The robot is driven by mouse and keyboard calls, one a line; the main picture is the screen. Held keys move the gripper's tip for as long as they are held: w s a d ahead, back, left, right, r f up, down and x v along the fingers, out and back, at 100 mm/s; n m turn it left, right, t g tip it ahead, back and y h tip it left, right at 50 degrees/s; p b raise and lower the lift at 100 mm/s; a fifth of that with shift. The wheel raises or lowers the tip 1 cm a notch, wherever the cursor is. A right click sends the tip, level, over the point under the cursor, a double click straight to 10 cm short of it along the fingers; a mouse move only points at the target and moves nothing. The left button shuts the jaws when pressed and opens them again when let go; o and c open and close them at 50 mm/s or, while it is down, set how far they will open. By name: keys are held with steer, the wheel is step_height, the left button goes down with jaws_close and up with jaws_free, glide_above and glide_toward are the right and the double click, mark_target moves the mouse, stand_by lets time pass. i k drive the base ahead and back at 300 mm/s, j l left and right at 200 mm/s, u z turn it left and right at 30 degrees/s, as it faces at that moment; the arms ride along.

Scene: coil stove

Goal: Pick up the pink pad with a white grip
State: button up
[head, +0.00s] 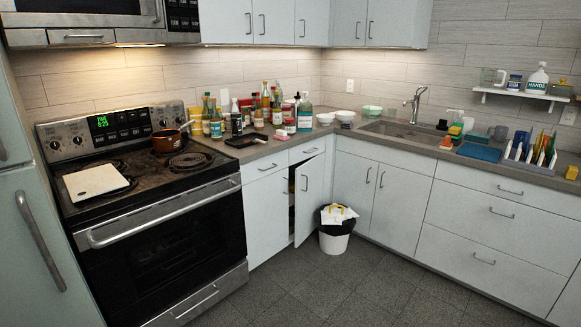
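Several small cleaning items sit around the sink (402,131) on the counter along the right wall. One is a small orange-yellow block (446,143) at the counter's front edge, just right of the sink. A green and yellow sponge-like item (456,130) lies behind it. Another small yellow item (572,172) is at the far right of the counter. These are too small to tell their exact parts. My gripper is not in view.
A coil stove (150,215) bears a white board (95,182) and a brown pot (168,142). A lower cabinet door (308,200) stands open beside a trash bin (335,238). A blue mat (479,152) and dish rack (528,155) are right of the sink. The middle floor is clear.

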mark_target(281, 136)
steer(key=i+u, duration=0.1)
steer(key=i, duration=0.7)
steer(key=i+u, duration=0.1)
steer(key=i, duration=0.75)
steer(key=i+l, duration=0.2)
steer(key=i, duration=0.6)
steer(key=j+u, duration=0.05)
